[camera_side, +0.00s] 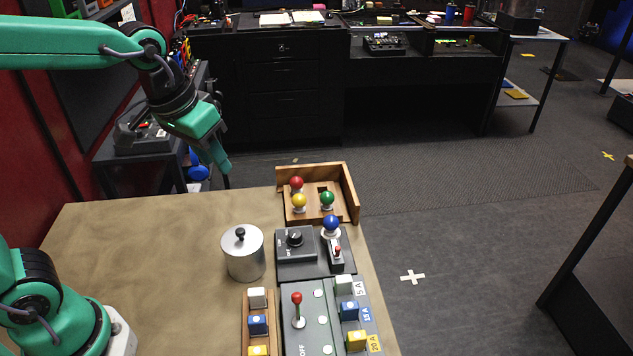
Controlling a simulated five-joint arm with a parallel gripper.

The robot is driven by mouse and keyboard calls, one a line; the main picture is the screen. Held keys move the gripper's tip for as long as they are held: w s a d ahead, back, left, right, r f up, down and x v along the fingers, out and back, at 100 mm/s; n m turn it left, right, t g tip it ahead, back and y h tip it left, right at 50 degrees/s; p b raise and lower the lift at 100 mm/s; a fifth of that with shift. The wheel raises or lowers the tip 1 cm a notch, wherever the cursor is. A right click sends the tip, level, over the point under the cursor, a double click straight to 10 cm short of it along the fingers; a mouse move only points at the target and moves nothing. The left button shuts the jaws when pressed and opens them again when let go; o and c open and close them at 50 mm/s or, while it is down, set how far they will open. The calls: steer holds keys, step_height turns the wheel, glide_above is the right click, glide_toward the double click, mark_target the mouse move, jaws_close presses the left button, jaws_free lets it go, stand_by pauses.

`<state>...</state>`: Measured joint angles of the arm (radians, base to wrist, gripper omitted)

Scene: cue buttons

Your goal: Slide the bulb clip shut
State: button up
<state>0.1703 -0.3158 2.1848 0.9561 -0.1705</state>
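A blue bulb (331,223) stands upright at the far end of a dark grey unit near the table's right edge. Just in front of the bulb is a small grey piece with a red-tipped lever (337,252), which may be the bulb clip. Whether the clip is open or shut is too small to tell. A grey box with a black dial (295,238) sits to its left on the same unit. My gripper (224,174) hangs in the air, to the upper left of the bulb and apart from everything. It points down, and its finger gap is not clear.
A wooden tray (351,192) holds red, yellow and green bulbs behind the unit. A silver lidded canister (243,256) stands left. In front are a grey panel (308,336) with a red-knobbed lever and coloured blocks, and a wooden rack (245,325). The table's left (140,240) is clear.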

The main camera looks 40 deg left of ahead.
steer(key=w+d+f+g, duration=0.2)
steer(key=w+d+f, duration=0.2)
steer(key=w+d, duration=0.4)
steer(key=g, duration=0.2)
glide_above(337, 248)
steer(key=shift+y, duration=0.3)
step_height(337, 248, down, 8)
steer(key=shift+w+f, duration=0.1)
steer(key=shift+f, duration=0.05)
steer(key=shift+f, duration=0.1)
steer(key=shift+f, duration=3.8)
steer(key=shift+c, duration=0.4)
